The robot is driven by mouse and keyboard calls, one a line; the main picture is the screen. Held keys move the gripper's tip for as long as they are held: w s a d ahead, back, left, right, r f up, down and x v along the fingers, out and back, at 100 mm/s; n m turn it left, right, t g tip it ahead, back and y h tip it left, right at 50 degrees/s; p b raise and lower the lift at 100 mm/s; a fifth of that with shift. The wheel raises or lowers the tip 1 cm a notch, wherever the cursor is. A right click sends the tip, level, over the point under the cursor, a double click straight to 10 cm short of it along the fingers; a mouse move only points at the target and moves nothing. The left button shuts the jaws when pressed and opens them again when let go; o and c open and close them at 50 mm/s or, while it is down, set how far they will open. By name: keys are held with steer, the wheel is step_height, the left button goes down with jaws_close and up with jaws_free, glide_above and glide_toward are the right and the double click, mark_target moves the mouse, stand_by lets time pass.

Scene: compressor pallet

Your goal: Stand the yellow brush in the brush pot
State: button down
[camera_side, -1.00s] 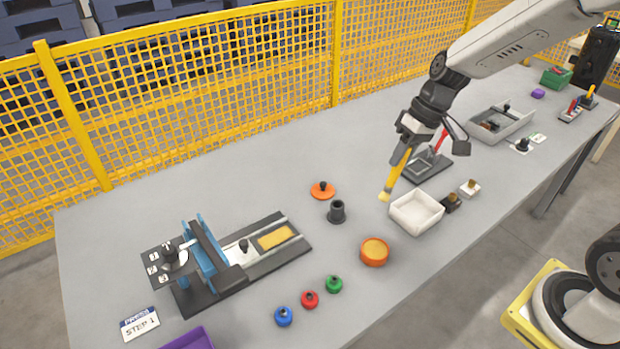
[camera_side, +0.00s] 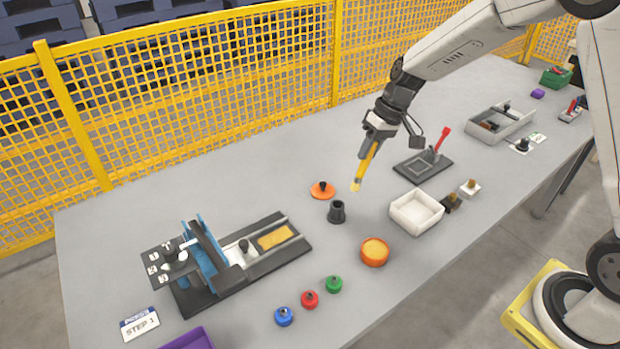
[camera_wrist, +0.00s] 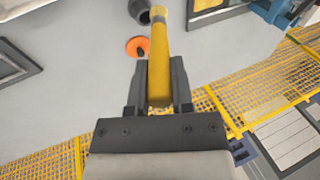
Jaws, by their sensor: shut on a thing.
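The yellow brush (camera_side: 364,167) is held in my gripper (camera_side: 374,145), tilted, with its pale tip pointing down above the table. The wrist view shows the yellow brush (camera_wrist: 159,62) between both fingers of my gripper (camera_wrist: 159,85), which are shut on it. The dark grey cup, which looks like the brush pot (camera_side: 337,212), stands upright on the table, below and to the left of the brush tip in the side view. In the wrist view the pot (camera_wrist: 139,10) is partly cut off at the top edge, beside the brush's far end. The brush is apart from the pot.
An orange lid with a black knob (camera_side: 323,190) lies just behind the pot. An orange round tub (camera_side: 375,252) and a white tray (camera_side: 416,224) stand at its right. A black fixture (camera_side: 285,254) lies left. Yellow mesh fencing (camera_side: 240,90) runs behind the table.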

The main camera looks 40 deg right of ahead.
steer(key=w+f, duration=0.5)
steer(key=shift+f, duration=0.25)
steer(key=shift+f, duration=0.1)
steer(key=shift+w+f, duration=0.2)
steer(key=shift+f, duration=1.5)
steer(key=shift+f, duration=0.6)
steer(key=c, duration=0.5)
jaws_free()
steer(key=shift+r, duration=0.15)
